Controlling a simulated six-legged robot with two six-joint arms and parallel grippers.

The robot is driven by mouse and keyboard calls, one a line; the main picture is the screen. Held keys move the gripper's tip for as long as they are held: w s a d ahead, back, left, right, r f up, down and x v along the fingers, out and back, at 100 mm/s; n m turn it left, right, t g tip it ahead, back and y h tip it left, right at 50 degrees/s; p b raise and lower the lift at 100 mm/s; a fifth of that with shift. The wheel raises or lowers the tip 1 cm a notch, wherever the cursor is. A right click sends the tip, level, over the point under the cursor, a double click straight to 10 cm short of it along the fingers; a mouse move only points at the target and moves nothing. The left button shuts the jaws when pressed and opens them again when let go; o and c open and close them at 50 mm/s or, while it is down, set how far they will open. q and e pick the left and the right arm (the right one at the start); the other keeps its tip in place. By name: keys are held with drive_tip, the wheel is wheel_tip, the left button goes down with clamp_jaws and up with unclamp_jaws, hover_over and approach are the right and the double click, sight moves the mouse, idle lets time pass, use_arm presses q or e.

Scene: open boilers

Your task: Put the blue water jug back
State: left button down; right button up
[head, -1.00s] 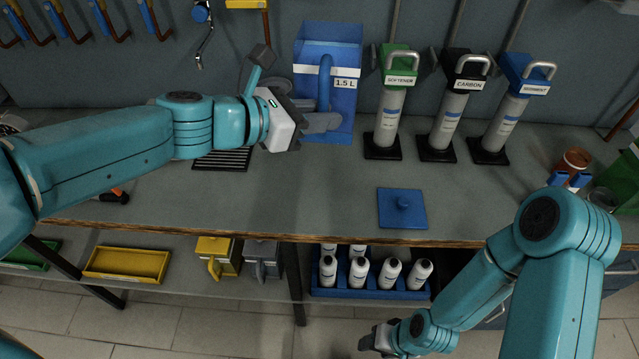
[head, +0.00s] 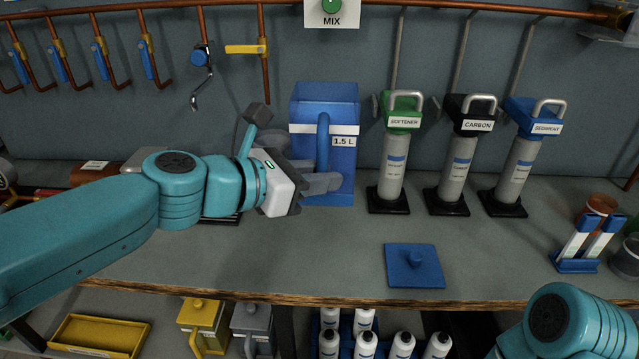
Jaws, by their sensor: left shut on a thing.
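The blue water jug (head: 340,165) stands upright on the grey workbench, left of the filter cylinders. It is open at the top and has a white band and a label reading 1.5 L. Its blue handle faces me. My left gripper (head: 325,181) is at the jug's front left, with its fingers shut at the lower part of the handle. I cannot tell whether the jug touches the bench. A blue square lid (head: 413,266) with a knob lies on the bench to the right. Of my right arm only a link shows at the lower right; its gripper is out of view.
Softener (head: 394,160), carbon (head: 458,165) and sediment (head: 517,165) filters stand right of the jug. Copper pipes and a tap (head: 200,80) are on the wall. A yellow jug (head: 203,325) and several white bottles (head: 365,345) are on the shelf below. The bench front is mostly clear.

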use_arm(q)
wheel_tip(320, 180, down, 14)
drive_tip(key=b, duration=0.8)
drive_tip(key=shift+a+f, duration=0.1)
drive_tip(key=c, duration=1.2)
unclamp_jaws()
drive_tip(key=shift+s+f, duration=0.1)
drive_tip(key=shift+f, duration=0.15)
drive_tip(key=shift+o, duration=1.1)
drive_tip(key=shift+r, duration=0.1)
